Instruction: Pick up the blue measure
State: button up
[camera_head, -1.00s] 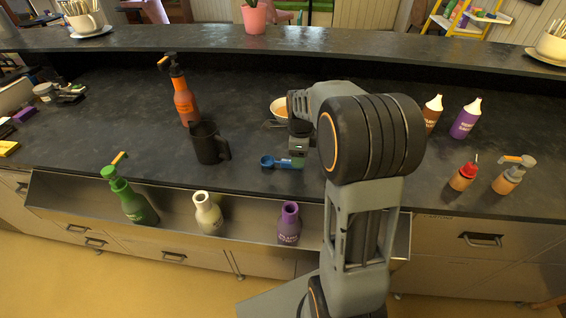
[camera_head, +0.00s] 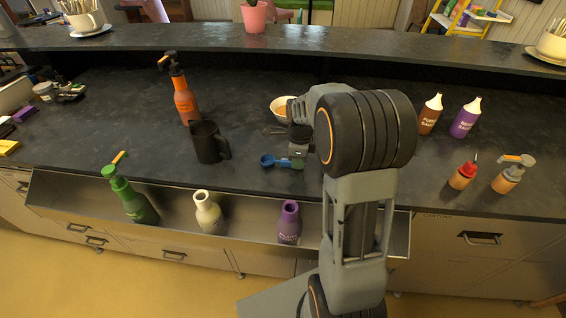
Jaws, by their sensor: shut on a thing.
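The blue measure (camera_head: 268,161) is a small blue scoop with a round cup at its left end. It is at the front middle of the dark counter (camera_head: 100,128), right of a black mug. My gripper (camera_head: 297,162) is at the handle end of the measure, shut on it. My wrist and arm hide part of the handle and the counter to the right. I cannot tell whether the measure touches the counter or is slightly above it.
The black mug (camera_head: 206,142) and an orange pump bottle (camera_head: 184,100) stand to the left. A bowl (camera_head: 284,106) is behind my gripper. Bottles stand in the front rail (camera_head: 75,197), including a purple bottle (camera_head: 289,225). Several more bottles stand at right.

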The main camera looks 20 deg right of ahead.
grip_shut()
jog(key=shift+r, duration=0.1)
jog(key=shift+r, duration=0.6)
jog(key=s+r+b, duration=0.2)
jog(key=s+r, duration=0.9)
jog(key=s, duration=0.3)
jog(key=shift+a+r, duration=0.3)
jog(key=shift+a, duration=0.15)
